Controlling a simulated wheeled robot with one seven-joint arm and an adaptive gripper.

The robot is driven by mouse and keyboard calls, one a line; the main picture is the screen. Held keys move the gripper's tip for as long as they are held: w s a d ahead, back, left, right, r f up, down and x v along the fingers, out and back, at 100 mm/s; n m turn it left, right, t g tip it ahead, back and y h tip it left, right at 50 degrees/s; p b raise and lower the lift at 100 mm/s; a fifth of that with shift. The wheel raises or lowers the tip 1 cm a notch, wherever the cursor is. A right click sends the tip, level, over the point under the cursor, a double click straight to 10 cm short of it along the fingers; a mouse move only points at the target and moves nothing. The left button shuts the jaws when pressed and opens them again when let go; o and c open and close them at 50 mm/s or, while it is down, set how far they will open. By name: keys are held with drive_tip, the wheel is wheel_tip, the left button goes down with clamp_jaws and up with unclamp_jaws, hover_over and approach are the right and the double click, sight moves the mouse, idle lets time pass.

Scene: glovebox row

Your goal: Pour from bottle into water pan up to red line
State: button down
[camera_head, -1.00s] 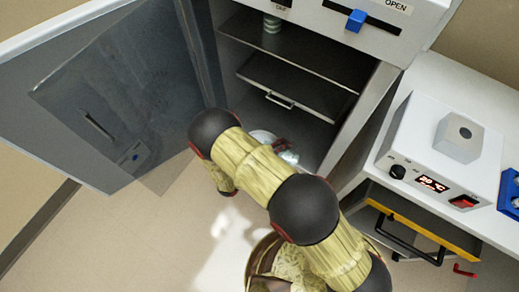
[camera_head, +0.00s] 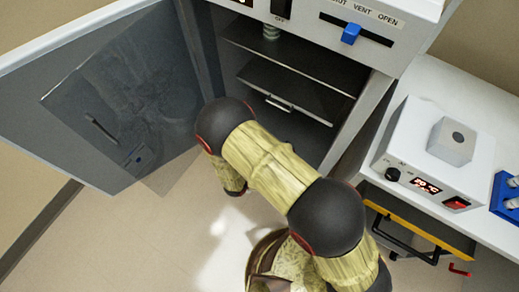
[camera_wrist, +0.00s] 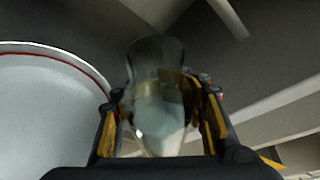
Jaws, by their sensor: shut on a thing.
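In the wrist view my gripper (camera_wrist: 162,105) is shut on a clear, glassy bottle (camera_wrist: 157,62), with one finger on each side of it. The bottle looks partly filled with pale liquid, but the level is blurred. The white round water pan (camera_wrist: 45,115) is at the left of the wrist view, beside the bottle. A red line runs around the inside of the pan near its rim. I cannot see any liquid in the pan or a stream from the bottle. In the head view my arm hides the gripper, bottle and pan.
The cabinet (camera_head: 355,135) stands open, with dark shelves (camera_head: 285,90) inside and its glass door (camera_head: 120,100) swung left. A white bench (camera_head: 445,85) at the right holds a heater-like unit (camera_head: 430,165) and a blue rack (camera_head: 507,195). A yellow-edged drawer (camera_head: 420,230) sits below.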

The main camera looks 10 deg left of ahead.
drive_tip(key=shift+s+d+r+m+t+y, duration=0.15)
drive_tip(key=shift+d+r+m+y, duration=0.25)
drive_tip(key=shift+m+y, duration=0.45)
drive_tip(key=shift+s+d+r+m+t+y, duration=0.1)
drive_tip(key=shift+d+r+m+y, duration=0.15)
drive_tip(key=shift+r+m+y, duration=0.6)
drive_tip(key=shift+s+d+r+m+t+y, duration=0.15)
drive_tip(key=shift+d+m+y, duration=0.25)
drive_tip(key=shift+m, duration=0.8)
